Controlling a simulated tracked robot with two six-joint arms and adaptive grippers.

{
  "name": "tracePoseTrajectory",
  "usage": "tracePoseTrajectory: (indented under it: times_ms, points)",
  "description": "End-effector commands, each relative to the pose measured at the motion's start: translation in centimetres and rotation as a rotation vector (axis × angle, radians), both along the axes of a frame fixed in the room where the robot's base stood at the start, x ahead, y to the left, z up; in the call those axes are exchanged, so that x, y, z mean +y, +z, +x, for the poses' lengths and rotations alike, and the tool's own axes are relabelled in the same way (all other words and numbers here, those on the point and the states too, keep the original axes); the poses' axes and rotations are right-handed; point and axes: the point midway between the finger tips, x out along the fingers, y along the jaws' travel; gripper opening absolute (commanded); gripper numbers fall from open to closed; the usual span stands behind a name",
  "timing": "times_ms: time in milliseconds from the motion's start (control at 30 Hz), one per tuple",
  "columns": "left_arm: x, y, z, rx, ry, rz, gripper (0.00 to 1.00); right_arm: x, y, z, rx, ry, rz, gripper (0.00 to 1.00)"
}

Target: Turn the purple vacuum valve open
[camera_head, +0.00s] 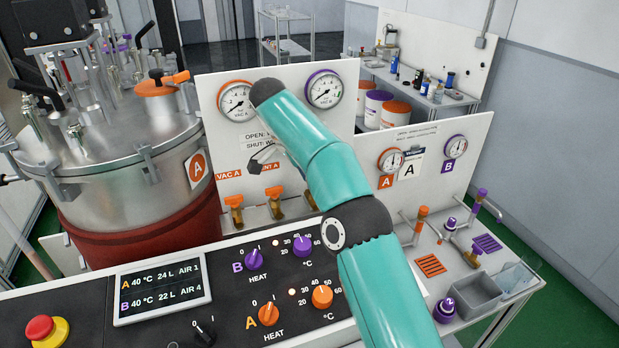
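The upright valve panel (207,115) carries an orange-rimmed gauge (236,101) marked VAC A and a purple-rimmed gauge (324,90) marked VAC B. Below the labels are orange-handled valves (235,206). No purple valve handle shows on this panel. Its part below the purple gauge is covered by my teal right arm, which crosses from the lower right. A small grey piece that looks like part of my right gripper (262,159) shows in front of the panel labels, left of the arm. Its fingers are too small and hidden to read. My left gripper is out of view.
A steel vessel (140,180) stands at left, close to the panel. In front is a black control console (190,268) with purple and orange knobs. At right, a bench has orange and purple taps (480,198), a grey bin (470,295) and a second gauge panel (475,130).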

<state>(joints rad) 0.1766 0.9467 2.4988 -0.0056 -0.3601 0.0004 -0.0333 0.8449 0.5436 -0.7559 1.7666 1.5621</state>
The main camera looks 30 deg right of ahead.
Motion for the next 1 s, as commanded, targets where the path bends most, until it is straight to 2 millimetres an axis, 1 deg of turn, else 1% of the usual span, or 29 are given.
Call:
tracePoseTrajectory:
  times_ms: [400, 433, 567, 767, 800, 967, 1000]
  points:
    - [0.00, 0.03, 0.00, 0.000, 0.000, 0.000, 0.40, 0.08, 0.20, 0.17, -0.009, -0.004, 0.000, 0.08]
    - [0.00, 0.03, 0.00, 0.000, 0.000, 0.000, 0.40, 0.07, 0.21, 0.17, -0.010, -0.003, 0.000, 0.46]
    - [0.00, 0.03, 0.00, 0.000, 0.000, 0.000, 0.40, 0.07, 0.17, 0.13, -0.007, -0.004, 0.000, 0.67]
    - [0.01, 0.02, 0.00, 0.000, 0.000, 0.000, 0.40, 0.02, 0.10, 0.07, -0.004, -0.005, 0.000, 0.68]
    - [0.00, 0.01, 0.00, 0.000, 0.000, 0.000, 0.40, 0.02, 0.09, 0.06, -0.003, -0.005, 0.000, 0.66]
    - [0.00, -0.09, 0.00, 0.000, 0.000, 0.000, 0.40, -0.02, 0.37, -0.04, -0.001, 0.018, 0.008, 0.39]
    - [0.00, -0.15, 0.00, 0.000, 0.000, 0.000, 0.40, -0.04, 0.62, -0.11, 0.001, 0.039, 0.014, 0.36]
